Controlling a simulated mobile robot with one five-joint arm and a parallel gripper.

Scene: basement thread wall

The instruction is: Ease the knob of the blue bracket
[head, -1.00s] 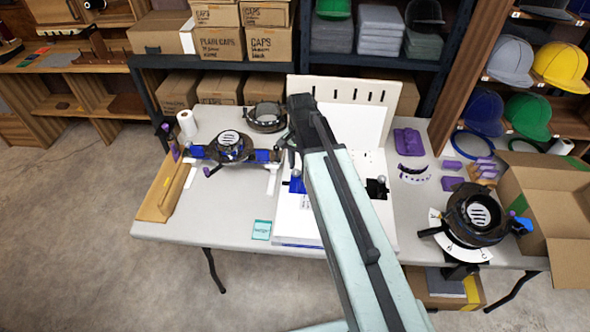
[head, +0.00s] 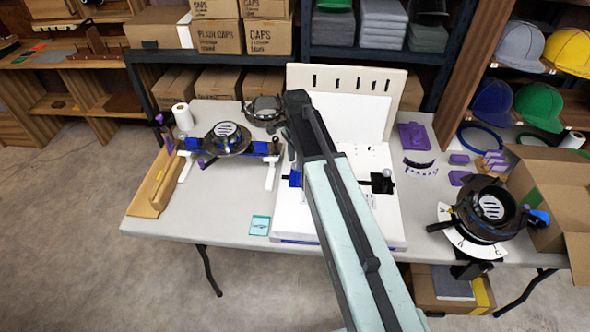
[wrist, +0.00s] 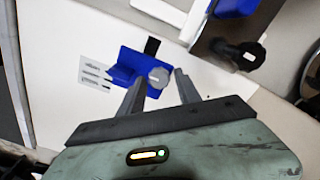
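The blue bracket (wrist: 124,70) lies on a white board in the wrist view, with a round grey knob (wrist: 159,77) at its right end. A sliver of the blue bracket (head: 295,179) shows in the head view, left of my arm, which hides the rest. My gripper (wrist: 159,74) is open, one finger on each side of the knob in the wrist view. I cannot tell whether either finger touches it or how far above it they are. My gripper's fingers cannot be made out in the head view.
A black bracket (head: 381,183) with a grey knob sits right of my arm on the white board (head: 390,225). A clamp with blue parts (head: 228,139) stands left, a round black press (head: 490,208) right. A teal card (head: 260,225) lies on the grey table (head: 215,215).

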